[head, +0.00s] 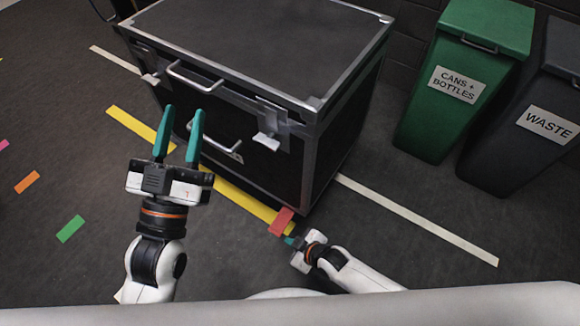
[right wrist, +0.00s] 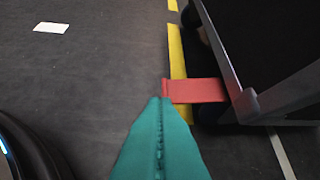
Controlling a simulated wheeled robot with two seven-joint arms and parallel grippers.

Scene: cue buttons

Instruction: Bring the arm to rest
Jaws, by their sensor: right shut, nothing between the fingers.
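My left gripper (head: 183,112) is in front of the black case, its two teal fingers apart and pointing up in the head view, with nothing between them. My right gripper (head: 290,241) is low, near the case's bottom front corner, with its teal fingers together. In the right wrist view the shut right fingers (right wrist: 160,120) point up the picture, their tips beside the left end of a red strip (right wrist: 195,90). I cannot tell whether they touch it. The red strip (head: 281,221) also shows in the head view. No button is visible.
The black case (head: 260,45) with metal edges and handles fills the middle. A green bin (head: 465,90) and a dark waste bin (head: 535,115) stand at right. Yellow tape (head: 235,200) and coloured markers lie on the floor. Open floor (head: 60,130) is at left.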

